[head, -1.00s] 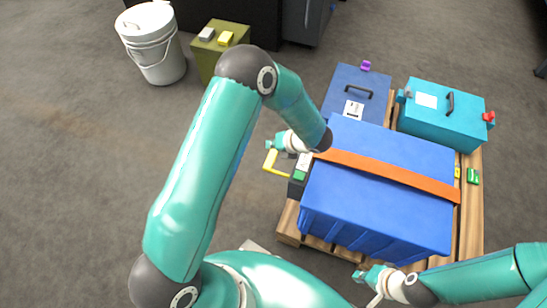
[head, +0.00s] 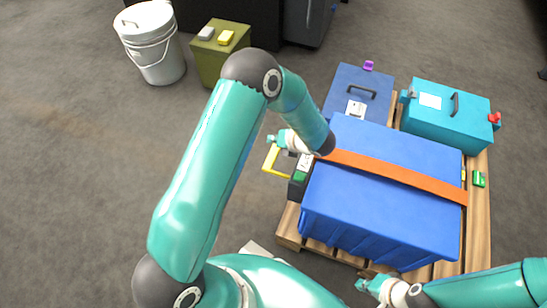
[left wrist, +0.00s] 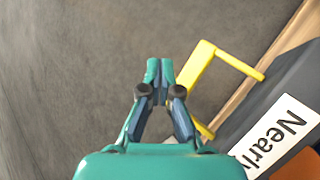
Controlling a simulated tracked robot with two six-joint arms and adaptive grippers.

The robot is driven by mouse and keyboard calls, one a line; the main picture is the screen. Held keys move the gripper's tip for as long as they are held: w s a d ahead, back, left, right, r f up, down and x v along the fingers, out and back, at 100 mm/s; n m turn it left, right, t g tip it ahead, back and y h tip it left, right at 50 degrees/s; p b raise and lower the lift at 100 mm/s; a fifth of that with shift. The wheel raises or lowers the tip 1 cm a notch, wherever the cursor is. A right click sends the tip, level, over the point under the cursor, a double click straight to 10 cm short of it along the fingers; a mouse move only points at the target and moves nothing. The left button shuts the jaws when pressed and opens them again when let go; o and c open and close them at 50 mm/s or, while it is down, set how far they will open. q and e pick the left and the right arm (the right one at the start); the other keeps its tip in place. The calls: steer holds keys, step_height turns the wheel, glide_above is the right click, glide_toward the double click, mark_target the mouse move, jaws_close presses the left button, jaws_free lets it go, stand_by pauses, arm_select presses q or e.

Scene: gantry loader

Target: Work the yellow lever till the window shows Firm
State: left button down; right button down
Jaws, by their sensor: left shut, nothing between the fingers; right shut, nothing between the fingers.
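The yellow lever (head: 270,158) is a bent bar at the left side of a dark box with a green part (head: 300,176), beside the big blue crate. In the left wrist view the lever (left wrist: 202,62) lies just right of my fingertips; I cannot tell whether they touch it. The white window (left wrist: 275,138) reads "Nearly", with its end partly cut off. My left gripper (head: 270,139) is shut and empty, at the lever's far end; its fingers also show in the left wrist view (left wrist: 160,70). My right gripper (head: 361,285) is shut and empty near the pallet's front edge.
The blue crate (head: 385,190) with an orange strap (head: 400,175) sits on a wooden pallet (head: 478,215). A dark blue box (head: 340,90) and a teal box (head: 450,125) stand behind it. A white bucket (head: 150,45) and olive box (head: 207,62) stand at back left. The left floor is clear.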

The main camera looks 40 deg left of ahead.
mark_target(274, 156)
arm_select(q)
steer(key=shift+f+b, duration=1.85)
steer(key=shift+f, duration=1.05)
steer(key=shift+f+b, duration=0.3)
steer(key=shift+f, duration=0.1)
